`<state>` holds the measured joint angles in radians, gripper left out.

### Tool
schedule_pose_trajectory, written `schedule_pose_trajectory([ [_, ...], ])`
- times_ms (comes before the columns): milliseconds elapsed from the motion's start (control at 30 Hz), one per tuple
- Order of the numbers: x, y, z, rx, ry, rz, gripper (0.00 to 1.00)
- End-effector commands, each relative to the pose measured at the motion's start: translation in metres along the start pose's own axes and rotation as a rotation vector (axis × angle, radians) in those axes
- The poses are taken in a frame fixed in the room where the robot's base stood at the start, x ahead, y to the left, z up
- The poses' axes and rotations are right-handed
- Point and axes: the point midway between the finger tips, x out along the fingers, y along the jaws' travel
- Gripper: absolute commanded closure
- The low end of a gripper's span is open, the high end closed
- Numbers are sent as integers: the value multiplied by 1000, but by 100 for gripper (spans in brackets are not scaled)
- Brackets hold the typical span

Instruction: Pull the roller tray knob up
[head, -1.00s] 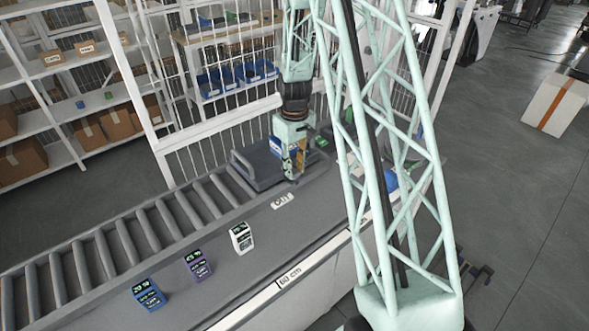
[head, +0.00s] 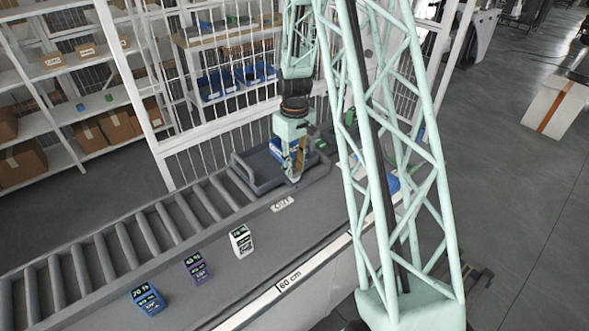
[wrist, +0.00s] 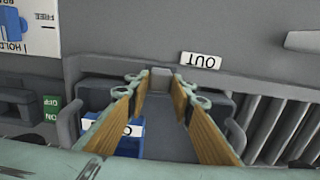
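The dark grey roller tray (head: 248,174) sits at the end of the roller track, with a blue box in it; its rim and floor also show in the wrist view (wrist: 180,140). A small grey block, seemingly the tray knob (wrist: 162,80), stands at the tray's edge by the OUT label. My gripper (head: 291,178) points down at the tray's front edge. In the wrist view its two fingers (wrist: 162,92) are apart, with the knob showing between their tips. I cannot tell whether they touch it. The knob is hidden behind the gripper in the head view.
An OUT label (head: 282,204) lies just in front of the tray. Blue, purple and white labelled blocks (head: 148,300) stand along the bench front. Rollers (head: 120,245) run left from the tray. A mesh fence (head: 205,155) stands behind.

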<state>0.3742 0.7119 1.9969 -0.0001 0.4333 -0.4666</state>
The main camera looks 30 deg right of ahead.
Motion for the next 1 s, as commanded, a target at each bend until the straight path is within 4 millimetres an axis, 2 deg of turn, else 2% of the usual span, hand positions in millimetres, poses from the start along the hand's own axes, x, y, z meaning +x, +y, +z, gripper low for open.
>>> schedule_pose_trajectory([
  [133, -2, 0, -1, 0, 3, 1, 66],
  [567, -3, 0, 0, 0, 1, 1, 66],
  [767, -13, 0, 0, 0, 1, 1, 66],
  [1000, -36, 1, -1, 0, 3, 1, 66],
])
